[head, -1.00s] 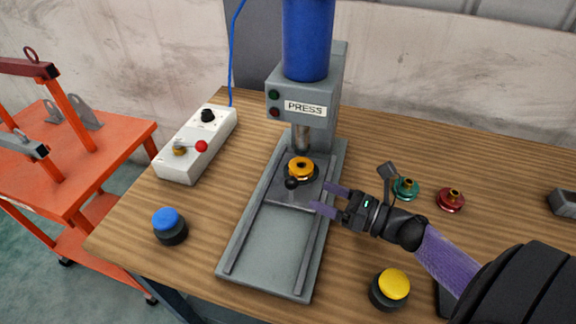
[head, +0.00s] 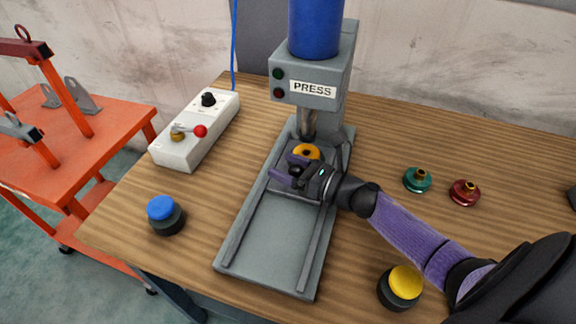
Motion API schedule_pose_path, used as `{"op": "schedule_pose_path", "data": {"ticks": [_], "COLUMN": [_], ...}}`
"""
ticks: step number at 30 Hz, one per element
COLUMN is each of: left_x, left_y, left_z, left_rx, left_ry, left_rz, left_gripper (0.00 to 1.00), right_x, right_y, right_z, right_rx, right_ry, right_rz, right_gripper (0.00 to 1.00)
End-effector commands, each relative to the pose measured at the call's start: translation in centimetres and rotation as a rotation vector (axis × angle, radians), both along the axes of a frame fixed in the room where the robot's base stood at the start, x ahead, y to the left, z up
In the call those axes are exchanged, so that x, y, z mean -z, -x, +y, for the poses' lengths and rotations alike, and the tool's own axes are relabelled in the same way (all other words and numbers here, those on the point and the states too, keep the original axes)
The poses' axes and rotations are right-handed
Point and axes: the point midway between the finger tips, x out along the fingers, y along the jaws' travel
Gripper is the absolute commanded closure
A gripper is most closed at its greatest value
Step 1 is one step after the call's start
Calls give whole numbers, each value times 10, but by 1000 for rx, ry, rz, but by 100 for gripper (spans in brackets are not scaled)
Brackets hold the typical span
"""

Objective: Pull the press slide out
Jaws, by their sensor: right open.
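The press slide (head: 283,189) is a dark grey plate on the rails of the grey press bed (head: 277,243). It sits at the back, under the press ram (head: 308,125). An orange ring-shaped part (head: 308,151) rests on the slide, partly covered by my gripper. My right gripper (head: 287,168) is open low over the slide, coming in from the right. Its purple fingers lie on either side of the slide's black knob (head: 297,171), which is mostly hidden; I cannot tell if they touch it. My left gripper is not in view.
The press head (head: 312,88) stands above the slide. The bed's front is clear. A white control box (head: 195,133) and blue button (head: 164,212) are left. A yellow button (head: 403,284) is right, below my arm; green (head: 418,179) and red (head: 465,192) parts lie further back.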

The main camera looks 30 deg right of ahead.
Motion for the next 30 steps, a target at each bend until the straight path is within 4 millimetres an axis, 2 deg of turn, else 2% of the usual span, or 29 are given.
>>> {"op": "schedule_pose_path", "data": {"ticks": [2, 3, 14, 30], "left_x": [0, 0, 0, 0], "left_y": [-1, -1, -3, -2], "left_z": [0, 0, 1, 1], "left_rx": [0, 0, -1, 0], "left_ry": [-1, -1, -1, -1], "left_rz": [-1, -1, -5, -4], "left_gripper": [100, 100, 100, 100], "right_x": [0, 0, 0, 0], "right_y": [0, 0, 0, 1], "right_z": [0, 0, 0, 0], "right_rx": [0, 0, 0, 0], "right_ry": [0, 0, 0, 0], "right_rz": [0, 0, 0, 0], "right_gripper": [19, 24, 100, 100]}}
